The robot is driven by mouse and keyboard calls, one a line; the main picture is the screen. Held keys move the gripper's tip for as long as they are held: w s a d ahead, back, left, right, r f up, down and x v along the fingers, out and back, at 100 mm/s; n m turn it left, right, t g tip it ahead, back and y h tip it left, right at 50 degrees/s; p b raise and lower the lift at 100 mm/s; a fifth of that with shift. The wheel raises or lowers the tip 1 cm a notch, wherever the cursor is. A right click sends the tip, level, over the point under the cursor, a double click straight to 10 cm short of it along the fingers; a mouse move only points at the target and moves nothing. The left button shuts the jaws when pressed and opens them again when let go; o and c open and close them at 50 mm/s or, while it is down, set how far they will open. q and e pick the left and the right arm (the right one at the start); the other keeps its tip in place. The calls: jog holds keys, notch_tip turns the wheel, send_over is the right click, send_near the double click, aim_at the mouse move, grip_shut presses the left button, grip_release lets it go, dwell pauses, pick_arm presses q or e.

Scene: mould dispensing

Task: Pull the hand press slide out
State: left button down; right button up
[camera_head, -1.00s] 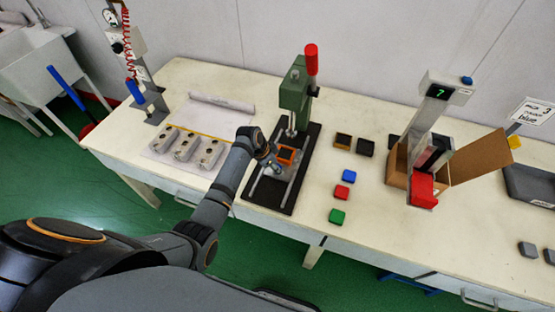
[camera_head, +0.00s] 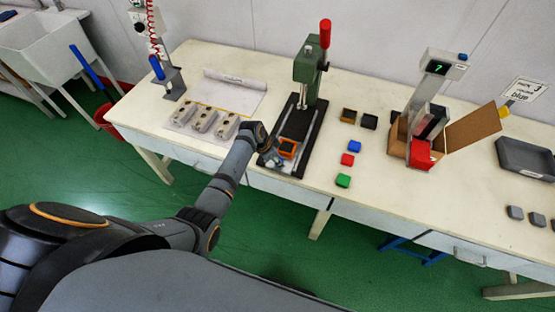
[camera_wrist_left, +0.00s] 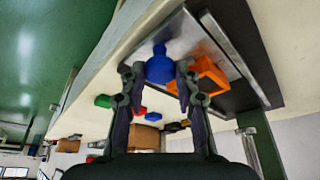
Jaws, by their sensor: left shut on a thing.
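The green hand press (camera_head: 307,68) with a red-tipped lever stands on a black base plate with two metal rails (camera_head: 311,129). The slide's orange holder (camera_head: 288,148) sits at the front end of the rails, clear of the press head. In the left wrist view the orange holder (camera_wrist_left: 208,75) is beside the fingers, and the slide's blue knob (camera_wrist_left: 159,66) is between the fingertips. My left gripper (camera_head: 274,157) is shut on this knob; it also shows in the left wrist view (camera_wrist_left: 160,75). The knob is mostly hidden in the head view. My right gripper is out of view.
Red (camera_head: 347,159), blue (camera_head: 354,146) and green (camera_head: 343,180) blocks lie right of the press. Metal moulds (camera_head: 203,119) lie to its left. A cardboard box (camera_head: 398,137) stands further right. The table's front edge is close to the gripper.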

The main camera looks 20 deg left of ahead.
pick_arm(q)
jog(key=shift+s+f, duration=0.15)
jog(key=shift+s, duration=0.05)
jog(key=c, duration=1.2)
grip_release()
jog(key=shift+o, duration=1)
jog(key=shift+s, duration=0.1)
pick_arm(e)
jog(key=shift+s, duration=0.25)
pick_arm(q)
jog(key=shift+r, duration=0.2)
jog(key=v, duration=1.1)
jog(key=shift+r, duration=0.4)
jog(key=shift+a, duration=0.1)
